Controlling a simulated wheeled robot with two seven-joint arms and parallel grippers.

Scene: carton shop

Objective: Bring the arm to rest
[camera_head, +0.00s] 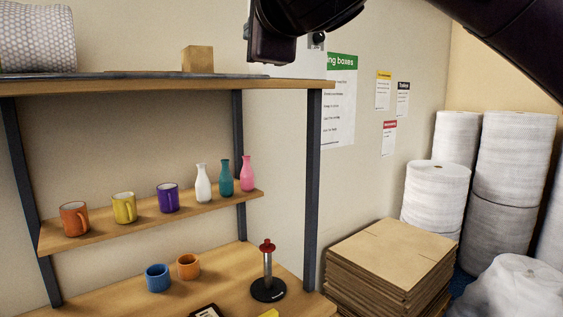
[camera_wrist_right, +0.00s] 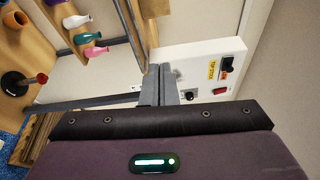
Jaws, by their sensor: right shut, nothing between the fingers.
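My right arm (camera_head: 470,30) comes in from the top right of the head view, raised above the top shelf. Its dark wrist end (camera_head: 272,38) is in front of the wall, and the fingertips are hard to make out there. In the right wrist view, my right gripper (camera_wrist_right: 164,72) has its grey fingers together with nothing between them. My left arm and gripper are not in view.
The top shelf (camera_head: 290,86) carries a bubble-wrap roll (camera_head: 38,38) and a small carton (camera_head: 198,58). Mugs and vases stand on the middle shelf (camera_head: 150,222). A cardboard stack (camera_head: 390,255) and wrap rolls (camera_head: 515,140) stand right. A white switch panel (camera_wrist_right: 200,58) shows in the wrist view.

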